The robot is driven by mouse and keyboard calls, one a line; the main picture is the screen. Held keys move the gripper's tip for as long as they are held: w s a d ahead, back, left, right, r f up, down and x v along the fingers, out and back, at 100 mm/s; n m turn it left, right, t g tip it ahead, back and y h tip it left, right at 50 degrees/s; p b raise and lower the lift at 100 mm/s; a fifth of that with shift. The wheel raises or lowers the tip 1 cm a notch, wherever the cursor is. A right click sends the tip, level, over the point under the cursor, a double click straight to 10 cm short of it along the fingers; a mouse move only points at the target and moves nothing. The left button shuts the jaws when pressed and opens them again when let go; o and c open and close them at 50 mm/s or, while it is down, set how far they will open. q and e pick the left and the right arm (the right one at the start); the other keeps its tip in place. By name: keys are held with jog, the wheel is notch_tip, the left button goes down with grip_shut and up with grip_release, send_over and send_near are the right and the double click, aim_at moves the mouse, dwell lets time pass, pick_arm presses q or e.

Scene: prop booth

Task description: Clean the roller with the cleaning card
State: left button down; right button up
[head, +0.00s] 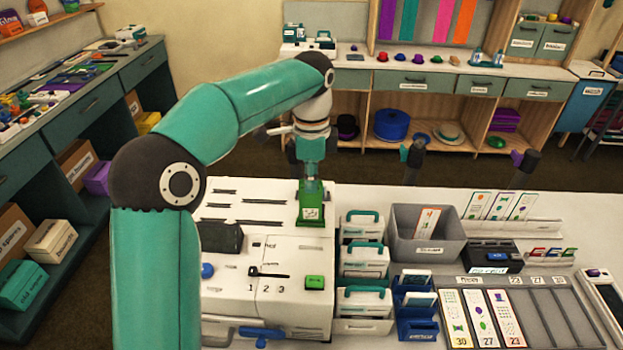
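My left gripper (312,178) points straight down over the white machine (265,262). It looks shut on the top of a green piece with a white label (311,206), which fits the cleaning card. The green piece stands upright at the back right of the machine's top; I cannot tell whether it sits in a slot. The machine has several dark slots, a lever marked 1 2 3 (268,273), a green button (314,283) and a blue handle (262,334). I cannot make out the roller. My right gripper is not in view.
White boxes with teal handles (362,262) stand close to the machine's right side. Further right are a grey bin (428,238) with a card in it, a black device (489,257) and a grey card tray (575,318).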

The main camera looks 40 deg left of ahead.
aim_at(311, 221)
pick_arm(q)
jog(key=shift+f+b, duration=0.45)
jog(key=shift+f, duration=0.45)
dwell(0.4)
jog(key=shift+f, duration=0.1)
dwell(0.8)
jog(key=shift+f+b, duration=1.8)
jog(key=shift+f, duration=1.25)
jog(key=shift+r, duration=0.2)
